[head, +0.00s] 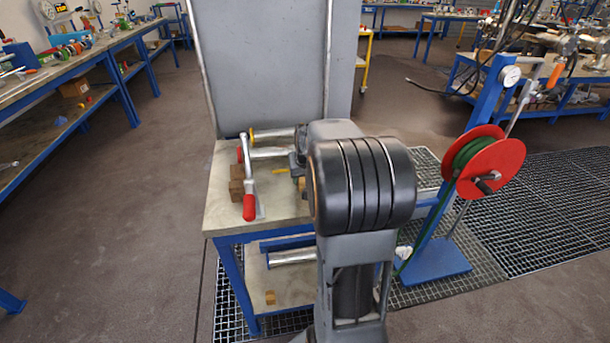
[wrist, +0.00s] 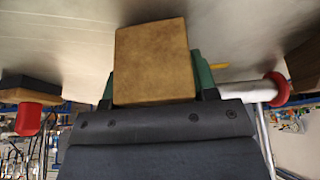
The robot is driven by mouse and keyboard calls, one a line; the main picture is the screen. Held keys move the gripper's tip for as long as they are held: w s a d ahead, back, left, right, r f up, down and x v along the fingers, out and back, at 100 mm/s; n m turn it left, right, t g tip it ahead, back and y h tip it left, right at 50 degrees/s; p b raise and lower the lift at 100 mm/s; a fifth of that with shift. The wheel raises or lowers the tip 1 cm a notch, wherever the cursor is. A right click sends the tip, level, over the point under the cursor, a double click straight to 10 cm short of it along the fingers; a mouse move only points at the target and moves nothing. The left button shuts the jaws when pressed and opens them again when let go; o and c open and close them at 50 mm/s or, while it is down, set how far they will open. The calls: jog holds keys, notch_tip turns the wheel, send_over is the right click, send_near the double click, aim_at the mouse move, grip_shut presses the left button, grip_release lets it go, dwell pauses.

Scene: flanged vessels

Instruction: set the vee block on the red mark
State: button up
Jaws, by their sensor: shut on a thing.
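My gripper (wrist: 155,88) is shut on a brown block with a flat, square-looking face, likely the vee block (wrist: 155,58); no groove shows from this side. The green finger pads stand on either side of it. Pale surface lies beyond the block in the wrist view. In the head view my arm hides most of the gripper, and a small brown piece (head: 302,184) shows at its left edge, over the worktable (head: 225,215). I cannot make out the red mark in either view.
Metal pipes with a yellow end (head: 252,135) and a red end (wrist: 278,88) lie behind. A red hose reel (head: 485,165) stands right of the table.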

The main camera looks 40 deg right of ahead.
jog(key=shift+f, duration=0.35)
jog(key=o, duration=1.1)
